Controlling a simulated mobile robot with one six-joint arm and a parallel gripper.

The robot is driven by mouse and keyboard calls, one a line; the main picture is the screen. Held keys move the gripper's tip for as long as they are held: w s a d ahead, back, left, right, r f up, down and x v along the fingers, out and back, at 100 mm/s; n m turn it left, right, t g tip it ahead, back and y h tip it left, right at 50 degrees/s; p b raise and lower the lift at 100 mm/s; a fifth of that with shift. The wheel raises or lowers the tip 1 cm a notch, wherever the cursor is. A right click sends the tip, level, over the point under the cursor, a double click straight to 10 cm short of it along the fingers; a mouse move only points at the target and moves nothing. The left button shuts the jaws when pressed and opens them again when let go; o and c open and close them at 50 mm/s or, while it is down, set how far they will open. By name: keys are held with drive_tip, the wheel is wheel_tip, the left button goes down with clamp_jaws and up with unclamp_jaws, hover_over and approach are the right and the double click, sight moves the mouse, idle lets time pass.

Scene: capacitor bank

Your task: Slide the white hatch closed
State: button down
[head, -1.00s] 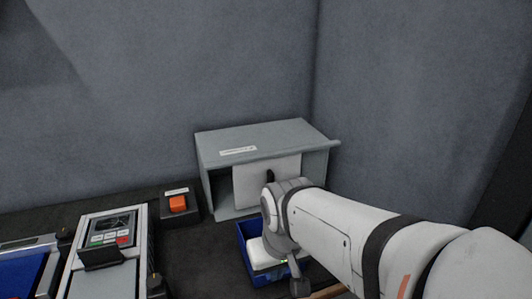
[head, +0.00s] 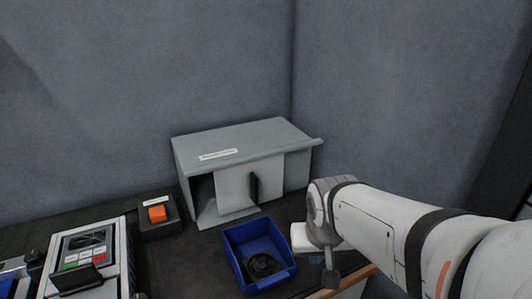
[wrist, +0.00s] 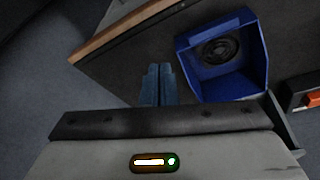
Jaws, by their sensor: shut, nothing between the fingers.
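The white hatch (head: 233,187) is a flat panel with a black upright handle (head: 254,187) on the front of the grey cabinet (head: 290,170). The hatch stands in the middle of the front, with a dark opening (head: 203,190) to its left and a grey front part to its right. My gripper shows in the wrist view (wrist: 158,84) with its two blue-grey fingers together and nothing between them. It is in front of the cabinet and to the right of the hatch, apart from the handle.
A blue bin (head: 258,250) with a black round item (head: 262,266) inside stands in front of the cabinet; it also shows in the wrist view (wrist: 255,85). An orange button box (head: 158,214) and a keypad device (head: 85,255) stand to the left. The wooden table edge (wrist: 120,30) is near my gripper.

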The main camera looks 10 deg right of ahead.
drive_tip(key=w+d+m+t+h+b, duration=0.1)
drive_tip(key=w+d+m+t, duration=0.15)
drive_tip(key=w, duration=0.45)
drive_tip(key=w+d+m+t+h+b, duration=0.1)
drive_tip(key=w+d+m+t, duration=0.1)
drive_tip(key=w+d, duration=0.35)
drive_tip(key=m+t+y+b, duration=0.4)
drive_tip(key=m+t+y, duration=0.25)
drive_tip(key=y, duration=0.55)
approach(285, 168)
drive_tip(key=x, duration=0.6)
drive_tip(key=shift+a+n+t, duration=0.2)
drive_tip(key=shift+n+t, duration=0.2)
drive_tip(key=shift+s+f, duration=0.1)
drive_tip(key=shift+f, duration=0.05)
